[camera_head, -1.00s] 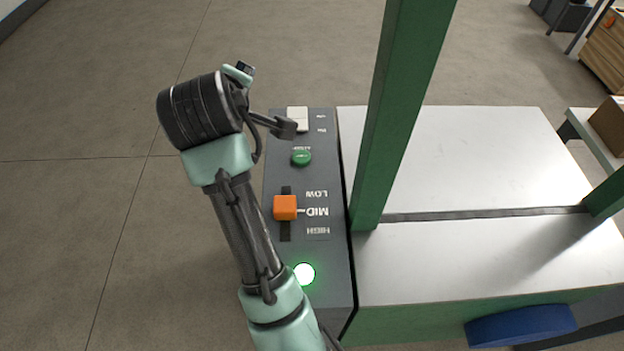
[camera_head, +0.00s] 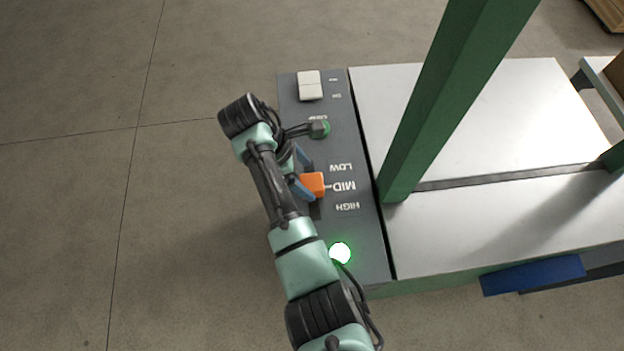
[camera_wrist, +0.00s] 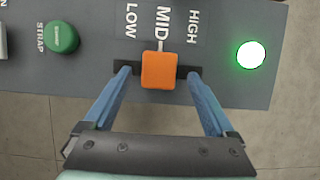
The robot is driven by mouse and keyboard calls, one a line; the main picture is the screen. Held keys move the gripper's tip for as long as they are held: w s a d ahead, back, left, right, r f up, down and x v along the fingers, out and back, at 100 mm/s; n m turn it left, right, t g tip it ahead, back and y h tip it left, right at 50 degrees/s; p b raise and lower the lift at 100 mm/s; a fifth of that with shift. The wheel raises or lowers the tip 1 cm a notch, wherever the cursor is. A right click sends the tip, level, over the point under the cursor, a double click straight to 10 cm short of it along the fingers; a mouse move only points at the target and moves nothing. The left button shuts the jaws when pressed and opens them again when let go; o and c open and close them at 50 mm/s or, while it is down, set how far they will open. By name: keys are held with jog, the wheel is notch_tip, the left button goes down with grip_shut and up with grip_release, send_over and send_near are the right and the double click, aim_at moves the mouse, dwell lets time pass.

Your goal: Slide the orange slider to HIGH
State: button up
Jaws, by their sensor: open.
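The orange slider (camera_head: 313,184) sits at the MID mark of its dark slot on the grey control panel (camera_head: 362,240). In the wrist view the orange slider (camera_wrist: 159,70) is beside the MID label, with LOW to its left and HIGH to its right. My gripper (camera_wrist: 160,74) is open, with one blue finger on each side of the slider and a gap on both sides. In the head view my gripper (camera_head: 299,174) is at the slider, partly hidden by my arm.
A green button (camera_wrist: 62,38) is left of the slot and a lit white-green lamp (camera_wrist: 250,55) is right of it. A white rocker switch (camera_head: 310,85) is at the panel's far end. A green post (camera_head: 450,90) stands right of the panel.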

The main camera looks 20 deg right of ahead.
aim_at(312, 182)
jog(key=shift+x, duration=2)
grip_shut()
